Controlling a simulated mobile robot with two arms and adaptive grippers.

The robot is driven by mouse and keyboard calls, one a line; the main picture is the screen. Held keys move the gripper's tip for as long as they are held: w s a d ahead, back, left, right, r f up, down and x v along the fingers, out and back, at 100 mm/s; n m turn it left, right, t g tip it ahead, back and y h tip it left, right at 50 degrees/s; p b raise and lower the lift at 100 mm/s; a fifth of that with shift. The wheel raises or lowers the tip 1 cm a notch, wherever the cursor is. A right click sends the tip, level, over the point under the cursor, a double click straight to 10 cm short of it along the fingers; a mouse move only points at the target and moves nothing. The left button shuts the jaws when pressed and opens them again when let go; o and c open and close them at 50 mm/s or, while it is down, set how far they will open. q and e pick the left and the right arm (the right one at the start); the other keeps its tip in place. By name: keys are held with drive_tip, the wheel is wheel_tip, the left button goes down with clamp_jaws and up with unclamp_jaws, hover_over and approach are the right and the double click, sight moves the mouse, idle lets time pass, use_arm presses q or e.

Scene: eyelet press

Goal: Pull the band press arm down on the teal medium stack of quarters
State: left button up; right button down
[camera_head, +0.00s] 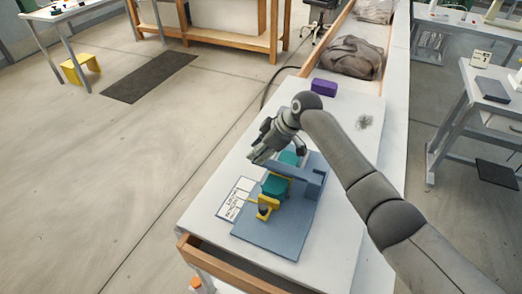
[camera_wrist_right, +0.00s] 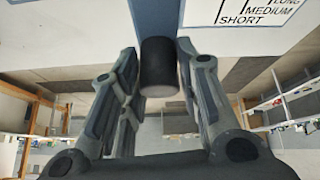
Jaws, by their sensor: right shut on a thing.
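The press stands on a blue base plate (camera_head: 272,238) on the white table. Its blue press arm (camera_head: 290,171) reaches left from an upright at the right and appears roughly level. My right gripper (camera_head: 259,153) is at the arm's left end. In the right wrist view, my right gripper (camera_wrist_right: 158,68) is shut on a dark cylindrical handle (camera_wrist_right: 160,75) below the blue bar (camera_wrist_right: 156,18). A teal piece (camera_head: 275,187) lies in front of the arm and another teal part (camera_head: 289,158) behind it. Whether the arm touches the stack cannot be told. My left gripper is out of view.
A yellow part with a dark knob (camera_head: 265,206) sits at the front of the base. A printed card (camera_head: 236,200) lies to the left; its words LONG, MEDIUM, SHORT show in the wrist view. A purple block (camera_head: 324,87) stands behind. The table's left edge is near.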

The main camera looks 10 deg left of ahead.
sight(276, 163)
drive_tip(key=shift+s+a+f, duration=0.2)
drive_tip(key=shift+s+f, duration=0.05)
drive_tip(key=shift+f, duration=0.2)
drive_tip(key=c, duration=1.3)
unclamp_jaws()
drive_tip(key=shift+c, duration=0.2)
drive_tip(key=shift+o, duration=1.1)
drive_tip(key=shift+a+f, duration=0.1)
drive_tip(key=shift+a, duration=0.05)
drive_tip(key=shift+w+a+f, duration=0.1)
drive_tip(key=shift+w+a, duration=0.1)
drive_tip(key=shift+w, duration=0.2)
drive_tip(key=shift+d+r, duration=0.35)
drive_tip(key=shift+r, duration=0.15)
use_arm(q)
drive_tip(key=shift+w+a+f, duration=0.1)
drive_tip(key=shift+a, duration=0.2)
use_arm(e)
drive_tip(key=v, duration=1)
drive_tip(key=shift+d+r, duration=0.1)
drive_tip(key=shift+r, duration=0.3)
